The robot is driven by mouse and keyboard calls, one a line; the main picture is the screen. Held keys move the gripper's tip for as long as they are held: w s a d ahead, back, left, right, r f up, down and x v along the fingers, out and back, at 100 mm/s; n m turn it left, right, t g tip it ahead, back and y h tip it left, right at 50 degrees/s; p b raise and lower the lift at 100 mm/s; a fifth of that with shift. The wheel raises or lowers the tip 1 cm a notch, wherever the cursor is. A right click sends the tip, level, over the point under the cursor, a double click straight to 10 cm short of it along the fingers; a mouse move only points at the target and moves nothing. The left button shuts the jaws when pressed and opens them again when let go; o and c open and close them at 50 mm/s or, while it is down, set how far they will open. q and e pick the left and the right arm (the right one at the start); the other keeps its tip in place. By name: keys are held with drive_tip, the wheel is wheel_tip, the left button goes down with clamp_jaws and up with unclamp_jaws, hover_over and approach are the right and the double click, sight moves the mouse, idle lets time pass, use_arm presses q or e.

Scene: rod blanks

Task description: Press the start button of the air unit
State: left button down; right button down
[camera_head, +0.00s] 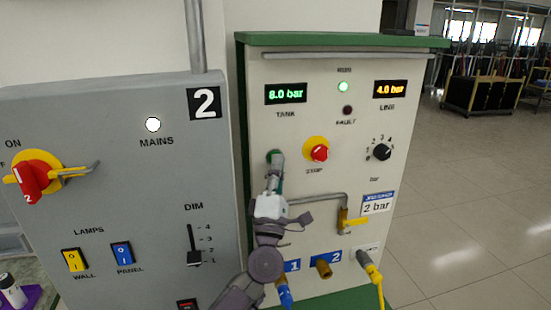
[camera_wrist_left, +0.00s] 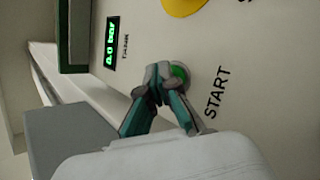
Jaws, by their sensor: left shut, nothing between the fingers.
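The air unit (camera_head: 325,210) is a cream cabinet with a green top. Its green start button (camera_head: 272,155) sits left of the red and yellow stop knob and is mostly covered by my left gripper (camera_head: 277,162). In the left wrist view the green button (camera_wrist_left: 180,73) shows beside the word START, in a grey ring. My left gripper (camera_wrist_left: 163,76) is shut and empty, its fingertips at the button and overlapping its edge in the picture. I cannot tell whether they touch or press it. My right gripper is not in view.
The stop knob (camera_head: 319,152) is close right of my fingers. The tank display (camera_head: 286,93) reads 8.0 bar, the line display (camera_head: 390,89) 4.0 bar. A green lamp (camera_head: 343,87) is lit. The grey mains panel (camera_head: 110,200) stands left.

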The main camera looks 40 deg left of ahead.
use_arm(q)
drive_tip(key=shift+s+d, duration=0.5)
drive_tip(key=s+d+p, duration=0.1)
drive_tip(key=s+d, duration=0.2)
drive_tip(key=shift+s+d, duration=0.1)
drive_tip(key=shift+d, duration=0.3)
idle(0.8)
